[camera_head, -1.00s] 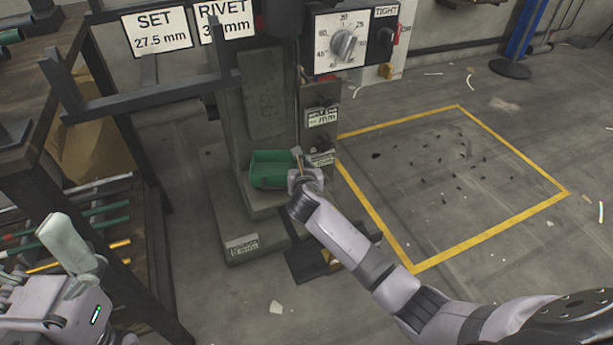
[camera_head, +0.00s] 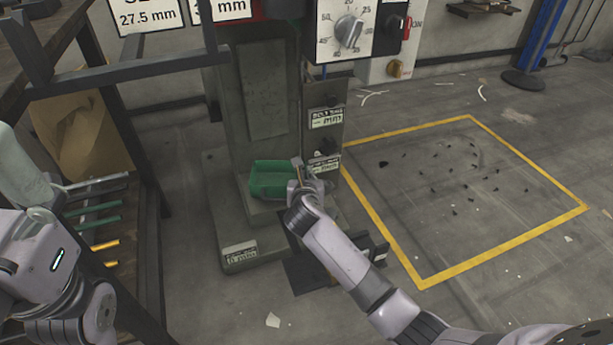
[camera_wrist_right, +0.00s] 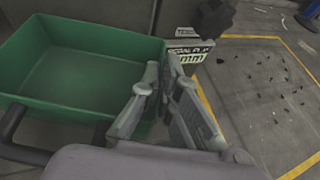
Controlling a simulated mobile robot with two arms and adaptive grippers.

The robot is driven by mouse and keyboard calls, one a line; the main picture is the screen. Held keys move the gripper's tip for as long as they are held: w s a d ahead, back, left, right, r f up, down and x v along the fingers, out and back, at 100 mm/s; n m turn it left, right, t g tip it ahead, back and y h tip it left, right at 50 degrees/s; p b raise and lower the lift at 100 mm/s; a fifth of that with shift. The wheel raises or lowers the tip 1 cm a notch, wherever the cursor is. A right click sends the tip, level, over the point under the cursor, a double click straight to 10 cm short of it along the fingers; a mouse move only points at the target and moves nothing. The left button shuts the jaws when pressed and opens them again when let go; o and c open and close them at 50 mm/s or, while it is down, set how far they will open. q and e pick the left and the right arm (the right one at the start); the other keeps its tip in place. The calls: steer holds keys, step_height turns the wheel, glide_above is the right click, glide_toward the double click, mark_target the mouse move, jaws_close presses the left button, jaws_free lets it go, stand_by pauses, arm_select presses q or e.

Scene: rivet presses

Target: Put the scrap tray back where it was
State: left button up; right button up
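The green scrap tray (camera_head: 272,181) is at the foot of the press, at its lower step; whether it rests there or hangs just above I cannot tell. It looks level, and its visible inside is empty in the right wrist view (camera_wrist_right: 75,70). My right gripper (camera_head: 299,168) is at the tray's right end. In the right wrist view its fingers (camera_wrist_right: 161,75) are closed together on the tray's right wall, one on the inner side and one outside. My left arm shows at the left edge, with a pale part (camera_head: 22,170) at its end; its fingertips are not clear.
The grey press (camera_head: 262,95) stands behind the tray, with a dial panel (camera_head: 358,28) above. A rack with rods (camera_head: 95,222) stands left. A yellow floor outline (camera_head: 500,250) at right encloses scattered dark bits. A dark pedal (camera_head: 310,270) lies below the tray.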

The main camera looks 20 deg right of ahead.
steer(key=o, duration=0.5)
